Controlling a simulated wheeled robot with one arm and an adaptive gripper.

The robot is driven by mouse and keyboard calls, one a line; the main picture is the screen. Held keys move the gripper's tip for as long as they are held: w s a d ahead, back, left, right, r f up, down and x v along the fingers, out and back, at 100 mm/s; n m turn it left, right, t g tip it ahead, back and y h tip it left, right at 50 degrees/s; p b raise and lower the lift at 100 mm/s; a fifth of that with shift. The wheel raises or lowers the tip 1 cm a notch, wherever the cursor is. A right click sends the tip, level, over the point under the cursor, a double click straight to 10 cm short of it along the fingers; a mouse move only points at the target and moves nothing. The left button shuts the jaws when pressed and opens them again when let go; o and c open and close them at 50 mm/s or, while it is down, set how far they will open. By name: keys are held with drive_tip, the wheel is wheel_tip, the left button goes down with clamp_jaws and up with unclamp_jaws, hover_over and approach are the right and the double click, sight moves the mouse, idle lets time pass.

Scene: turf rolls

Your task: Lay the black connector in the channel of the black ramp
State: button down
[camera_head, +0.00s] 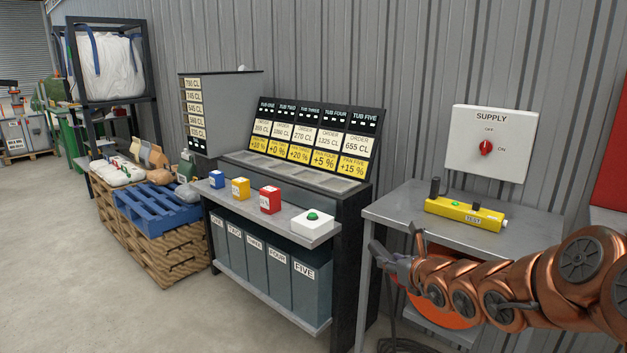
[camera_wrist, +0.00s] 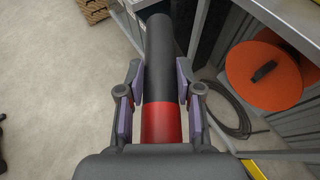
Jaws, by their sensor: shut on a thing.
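My gripper (camera_wrist: 164,80) is shut on a thick cylinder, black at its far end and red at the near end, which I take to be the black connector (camera_wrist: 160,60). The fingers press on both sides of it near the black-red join. It points away from the palm, and its near end is hidden by my gripper. In the head view my gripper (camera_head: 394,254) is in front of the grey table's left side, below its top; the held piece is hard to make out there. I cannot make out a black ramp with a channel in either view.
A grey metal table (camera_head: 400,210) holds a yellow tester (camera_head: 465,214) with a black upright post. An orange reel (camera_wrist: 264,74) and loose dark cable (camera_wrist: 232,118) are below. A bench (camera_head: 275,215) with coloured boxes stands left. The floor in front is clear.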

sight(393, 259)
wheel_tip(393, 259, up, 12)
drive_tip(key=p, duration=1)
drive_tip(key=shift+f, duration=0.2)
